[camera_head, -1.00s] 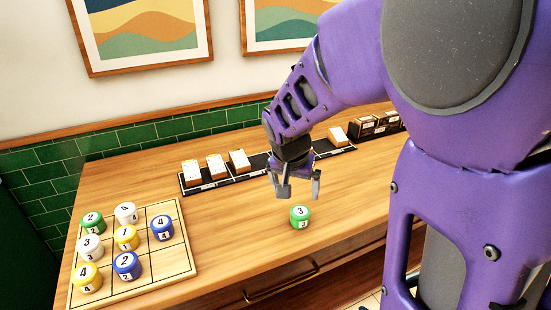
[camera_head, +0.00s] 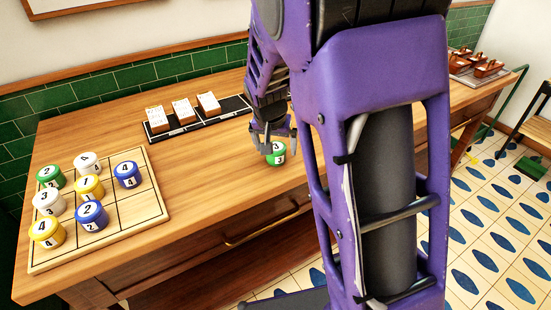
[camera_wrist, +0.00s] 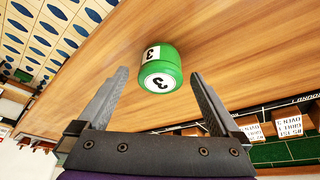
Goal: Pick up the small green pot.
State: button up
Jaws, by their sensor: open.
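The small green pot (camera_head: 276,154) is marked with a 3 and stands alone on the wooden counter, right of the board. It also shows in the wrist view (camera_wrist: 160,68), just beyond the fingertips and roughly between their lines. My gripper (camera_head: 272,140) is right above and behind the pot in the head view, with its fingers partly in front of its top. I cannot tell whether a finger touches the pot.
A grid board (camera_head: 120,215) at the left holds several numbered pots, including another green one (camera_head: 50,176). The counter (camera_head: 205,180) between board and pot is clear. A tray (camera_head: 478,70) sits far right.

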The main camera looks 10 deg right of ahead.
jog(key=shift+w+f, duration=0.25)
jog(key=shift+f, duration=0.45)
jog(key=shift+r, duration=0.1)
jog(key=shift+c, duration=0.2)
jog(key=c, duration=1.5)
